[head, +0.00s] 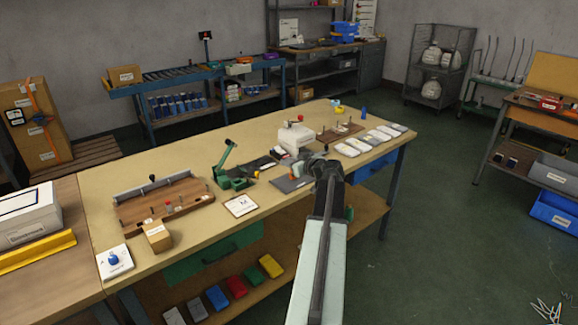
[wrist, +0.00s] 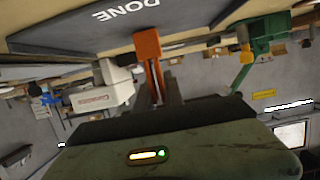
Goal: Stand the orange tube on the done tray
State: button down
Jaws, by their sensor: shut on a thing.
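The orange tube (wrist: 148,43) shows in the middle of the wrist view. My gripper (wrist: 156,75) is shut on it. The done tray (wrist: 100,28) is a flat dark slab with white DONE lettering, seen upside down at the top of the wrist view. The tube's far end overlaps the tray in the picture; I cannot tell whether they touch. In the head view, the tray (head: 290,185) lies near the bench's front edge, and my gripper (head: 317,165) is just beside or above its right side. My arm hides the tube there.
A green hand press (head: 233,170) stands left of the tray and a white machine (head: 296,138) behind it. Several pale flat pieces (head: 362,145) lie to the right. A wooden fixture (head: 163,203) and small cardboard box (head: 158,237) occupy the left bench.

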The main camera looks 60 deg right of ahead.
jog(key=shift+s, duration=0.1)
jog(key=c, duration=1.8)
grip_release()
jog(key=shift+f, duration=0.15)
jog(key=shift+c, duration=0.2)
jog(key=o, duration=0.4)
jog(key=shift+r, duration=0.25)
jog(key=p+v, duration=0.3)
jog(key=v, duration=0.9)
